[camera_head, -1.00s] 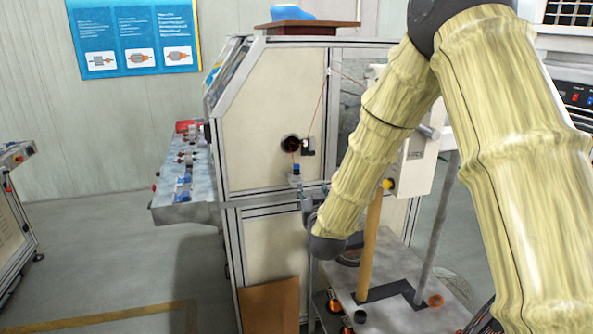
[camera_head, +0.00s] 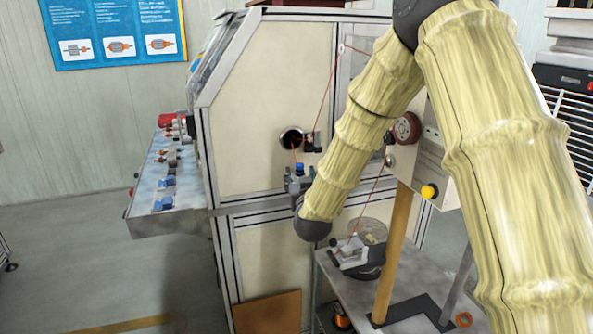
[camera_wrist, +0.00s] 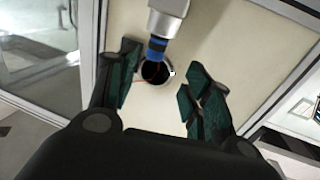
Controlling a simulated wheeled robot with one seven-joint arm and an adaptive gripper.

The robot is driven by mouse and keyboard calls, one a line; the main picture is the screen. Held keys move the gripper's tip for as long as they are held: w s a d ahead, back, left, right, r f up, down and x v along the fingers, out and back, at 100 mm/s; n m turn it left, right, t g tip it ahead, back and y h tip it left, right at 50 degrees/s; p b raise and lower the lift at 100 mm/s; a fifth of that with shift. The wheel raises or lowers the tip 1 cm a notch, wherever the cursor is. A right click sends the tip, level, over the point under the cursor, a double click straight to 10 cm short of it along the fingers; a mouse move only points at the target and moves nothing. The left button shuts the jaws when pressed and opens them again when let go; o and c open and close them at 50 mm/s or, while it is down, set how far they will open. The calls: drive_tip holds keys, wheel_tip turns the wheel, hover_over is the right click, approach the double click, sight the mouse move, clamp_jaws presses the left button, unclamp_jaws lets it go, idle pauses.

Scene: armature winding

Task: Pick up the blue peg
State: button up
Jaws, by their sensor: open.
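The blue peg (camera_head: 299,167) shows small in the head view, on the side of the machine just below a dark round hole (camera_head: 292,139). In the wrist view the blue peg (camera_wrist: 157,46) is a blue-and-dark band at the end of a grey metal cylinder (camera_wrist: 167,15). My gripper (camera_head: 299,185) is at the peg's height or just below it in the head view. In the wrist view my gripper (camera_wrist: 163,75) is open, with dark green finger pads on either side of the peg's line. I see no contact with the peg; depth is hard to tell.
A thin copper wire (camera_head: 327,95) runs near the hole on the machine panel (camera_head: 255,110). A ledge (camera_head: 160,200) with several red and blue parts is at the left. A cart (camera_head: 400,325) with a wooden post (camera_head: 394,255) stands at the right.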

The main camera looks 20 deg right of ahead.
sight(300, 168)
drive_tip(key=w, duration=0.2)
drive_tip(key=w+d+f, duration=0.1)
drive_tip(key=shift+w+p, duration=0.4)
drive_tip(key=shift+w+d+r+p, duration=0.35)
drive_tip(key=shift+r+p, duration=0.15)
drive_tip(key=shift+p, duration=0.15)
drive_tip(key=shift+w+d+r+p, duration=0.1)
drive_tip(key=shift+w+d+p, duration=0.05)
drive_tip(key=shift+w+p, duration=0.2)
drive_tip(key=w, duration=0.1)
drive_tip(key=w+f, duration=0.1)
drive_tip(key=shift+w+d+p, duration=0.15)
drive_tip(key=shift+w+p, duration=0.2)
drive_tip(key=shift+w, duration=0.05)
drive_tip(key=shift+s+r, duration=0.15)
drive_tip(key=shift+r, duration=0.1)
drive_tip(key=shift+f, duration=0.1)
drive_tip(key=c, duration=1)
